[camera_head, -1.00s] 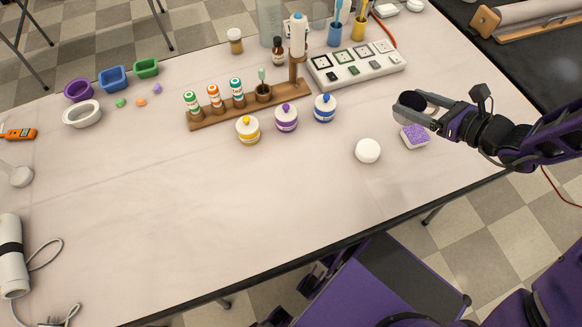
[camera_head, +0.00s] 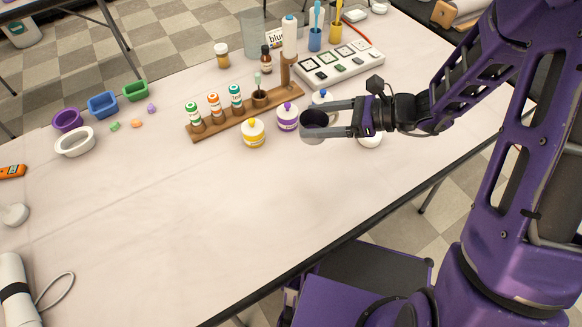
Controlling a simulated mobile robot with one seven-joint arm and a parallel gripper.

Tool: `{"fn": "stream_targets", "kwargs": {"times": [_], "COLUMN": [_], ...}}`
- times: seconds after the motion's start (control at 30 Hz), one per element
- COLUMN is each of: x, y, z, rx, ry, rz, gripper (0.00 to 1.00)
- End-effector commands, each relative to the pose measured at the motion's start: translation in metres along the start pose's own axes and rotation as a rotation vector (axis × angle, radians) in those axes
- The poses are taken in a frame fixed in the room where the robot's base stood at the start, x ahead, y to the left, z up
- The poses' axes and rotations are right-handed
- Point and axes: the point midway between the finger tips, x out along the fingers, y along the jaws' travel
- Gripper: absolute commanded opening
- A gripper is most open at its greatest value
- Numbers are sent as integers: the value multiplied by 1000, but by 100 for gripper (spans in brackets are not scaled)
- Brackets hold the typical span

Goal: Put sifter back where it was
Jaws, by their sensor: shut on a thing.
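My gripper (camera_head: 328,118) is shut on a small grey cylindrical cup with a dark open top, which appears to be the sifter (camera_head: 312,136). I hold it at the middle right of the table, in front of the jars in the picture. Its open end faces up toward the camera. I cannot tell how high above the table it is.
A yellow-topped jar (camera_head: 253,134), a purple-topped jar (camera_head: 287,117) and a partly hidden blue-topped jar (camera_head: 321,97) stand near the gripper. Behind them is a wooden rack (camera_head: 222,124) with bottles. A white round object (camera_head: 370,141) is partly behind my gripper.

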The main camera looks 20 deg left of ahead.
Motion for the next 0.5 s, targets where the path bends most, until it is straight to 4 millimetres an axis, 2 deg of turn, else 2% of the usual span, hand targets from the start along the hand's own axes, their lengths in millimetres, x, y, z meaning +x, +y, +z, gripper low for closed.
{"fn": "stream_targets", "kwargs": {"times": [0.17,0.4,0.5], "x": [2,19,22], "y": [3,4,3], "z": [-7,-48,-57], "rx": [-1,1,-2], "ry": [0,1,1], "rz": [12,14,12], "gripper": [20,20,20]}}
